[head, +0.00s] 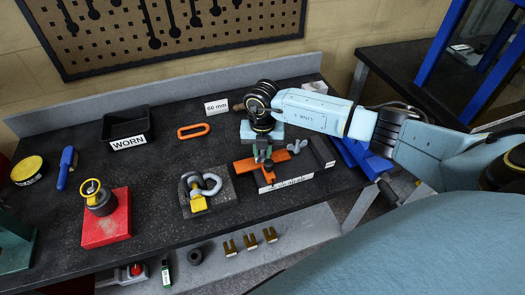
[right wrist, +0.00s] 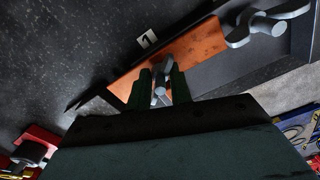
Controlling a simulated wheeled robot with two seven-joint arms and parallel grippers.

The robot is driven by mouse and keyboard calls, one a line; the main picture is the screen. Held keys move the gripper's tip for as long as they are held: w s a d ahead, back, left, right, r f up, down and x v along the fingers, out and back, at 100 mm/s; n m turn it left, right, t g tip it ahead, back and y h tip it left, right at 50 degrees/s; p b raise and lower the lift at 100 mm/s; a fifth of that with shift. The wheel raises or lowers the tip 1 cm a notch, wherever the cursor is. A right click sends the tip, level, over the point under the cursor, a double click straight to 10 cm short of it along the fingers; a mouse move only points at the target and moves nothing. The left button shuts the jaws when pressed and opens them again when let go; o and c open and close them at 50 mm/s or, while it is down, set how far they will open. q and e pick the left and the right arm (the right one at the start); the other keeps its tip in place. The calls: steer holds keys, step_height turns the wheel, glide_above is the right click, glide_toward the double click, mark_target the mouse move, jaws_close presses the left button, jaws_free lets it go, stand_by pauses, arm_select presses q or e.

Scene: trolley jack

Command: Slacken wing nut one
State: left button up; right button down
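An orange clamp bar (head: 277,158) lies across a grey slotted block on the bench. A grey wing nut (right wrist: 160,92) stands on the orange bar (right wrist: 195,50), near a small white tag marked 1 (right wrist: 148,39). My right gripper (head: 263,155) reaches down over it, and in the right wrist view its two dark green fingers (right wrist: 162,88) stand on either side of this nut. Whether they press on it I cannot tell. My left gripper is not in view.
A grey shackle with a yellow part (head: 198,203) lies left of the clamp. A black WORN tray (head: 126,124), an orange ring (head: 193,131), a red block (head: 107,230) and a 60 mm sign (head: 216,107) stand around. Brass pieces (head: 250,241) lie on the lower shelf.

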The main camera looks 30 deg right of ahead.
mark_target(262, 155)
steer(key=c, duration=1.3)
jaws_free()
step_height(262, 155, up, 14)
steer(key=shift+f+b, duration=0.25)
steer(key=shift+b, duration=0.15)
